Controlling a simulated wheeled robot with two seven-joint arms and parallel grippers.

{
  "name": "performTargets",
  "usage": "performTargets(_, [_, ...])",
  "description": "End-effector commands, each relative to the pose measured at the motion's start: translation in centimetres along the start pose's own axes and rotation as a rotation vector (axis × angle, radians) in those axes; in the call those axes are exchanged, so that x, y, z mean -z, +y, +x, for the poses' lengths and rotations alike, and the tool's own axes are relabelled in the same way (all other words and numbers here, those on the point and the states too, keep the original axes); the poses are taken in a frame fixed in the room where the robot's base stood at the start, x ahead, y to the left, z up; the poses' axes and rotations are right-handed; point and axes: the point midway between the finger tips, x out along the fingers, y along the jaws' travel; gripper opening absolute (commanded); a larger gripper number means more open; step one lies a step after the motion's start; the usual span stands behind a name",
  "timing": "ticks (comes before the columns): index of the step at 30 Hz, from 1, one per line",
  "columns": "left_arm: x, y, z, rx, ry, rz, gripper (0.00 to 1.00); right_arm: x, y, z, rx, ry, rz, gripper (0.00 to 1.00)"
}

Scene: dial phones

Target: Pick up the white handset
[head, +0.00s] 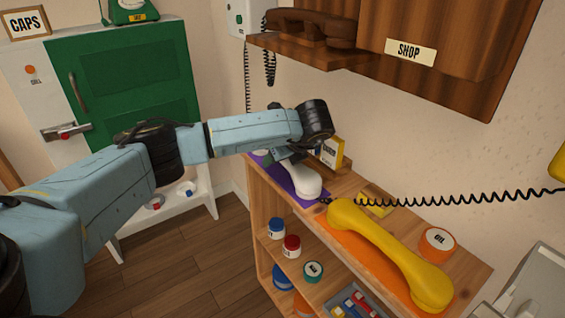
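The white handset (307,182) lies on a purple mat (281,180) on top of the wooden shelf unit. Its near rounded end shows, and a bit of white shows at the far end; its middle is hidden behind my arm and gripper. My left arm reaches in from the left, and my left gripper (287,156) points down at the handset's middle. The fingers are mostly hidden and small, so I cannot tell whether they are open, shut or touching the handset. My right gripper is out of view.
A yellow handset (388,252) lies on an orange mat (349,246) to the right, beside an orange OIL tin (437,243). A yellow box (333,152) stands behind the white handset. A brown handset (311,24) rests on the wall shelf above. A black coiled cord (450,200) crosses the wall.

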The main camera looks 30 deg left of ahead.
Motion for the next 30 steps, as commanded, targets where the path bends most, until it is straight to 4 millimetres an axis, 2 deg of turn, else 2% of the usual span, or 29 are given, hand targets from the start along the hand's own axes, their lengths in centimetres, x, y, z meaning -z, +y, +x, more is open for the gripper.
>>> performTargets(6, [-0.01,0.01,0.01,0.000,0.000,0.000,0.53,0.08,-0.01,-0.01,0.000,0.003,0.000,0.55])
performTargets(18, [0.01,0.00,-0.01,0.000,0.000,0.001,0.01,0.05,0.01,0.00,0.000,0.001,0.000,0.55])
performTargets(30, [-0.22,-0.04,-0.30,0.002,0.000,0.000,0.00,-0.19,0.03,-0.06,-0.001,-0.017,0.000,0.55])
